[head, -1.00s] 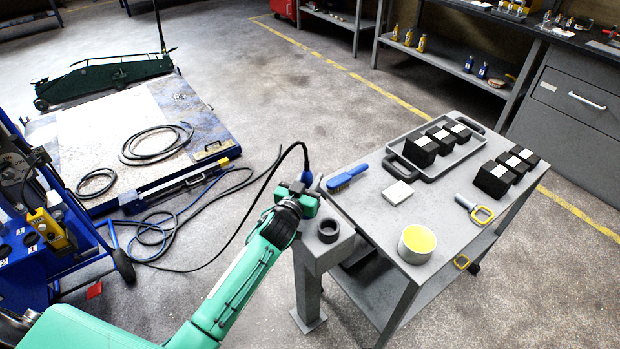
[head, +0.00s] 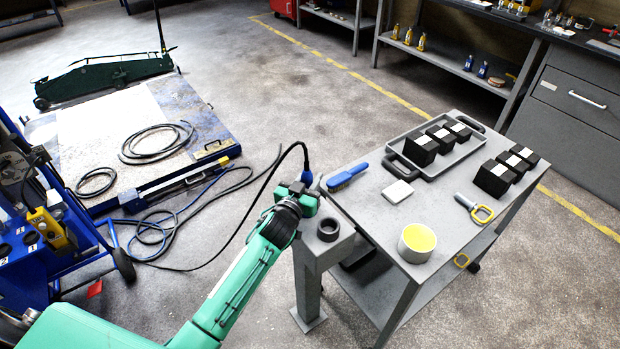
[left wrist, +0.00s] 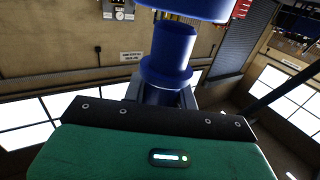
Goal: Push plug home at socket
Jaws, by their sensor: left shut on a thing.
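My left gripper (head: 305,190) is at the near left corner of the grey trolley, shut on a blue plug (head: 306,178). A black cable (head: 265,180) arches over from the plug's top and drops to the floor on the left. In the left wrist view a blue stepped cylinder (left wrist: 167,62) stands up from between my jaws. A wider blue part (left wrist: 205,8) is above it at the top edge, cut off by the frame. I cannot make out a socket for certain, nor how deep the plug sits. My right gripper is not in view.
The trolley top (head: 365,220) holds a blue brush (head: 347,177), a white block (head: 397,191), a yellow-topped tin (head: 417,243), a tray (head: 465,150) and black blocks. A black ring (head: 328,229) sits on its corner, close to my gripper. Cables lie on the floor at left.

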